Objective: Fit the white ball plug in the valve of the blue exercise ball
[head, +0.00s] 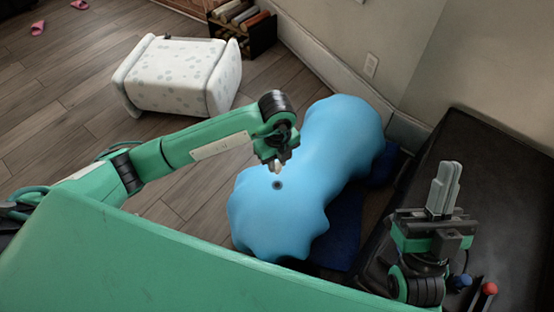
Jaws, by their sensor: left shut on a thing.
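The blue exercise ball (333,150) is a lumpy, peanut-like shape on the floor at the centre. Its valve (277,185) shows as a small dark round spot on its upper side. My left gripper (279,164) is above the ball, just above the valve in the picture. It is shut on the small white ball plug (277,169), which is mostly hidden between the fingers. The plug looks apart from the valve; the exact gap is hard to tell. My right gripper (444,182) points up at the right, with its fingers together and nothing seen between them.
A dark blue mat (341,240) lies under the ball. A dark raised slab (503,185) fills the right side. A white spotted pouf (180,75) and a dark rack (244,25) stand behind. Pink slippers (38,28) lie far left. Wooden floor is clear at left.

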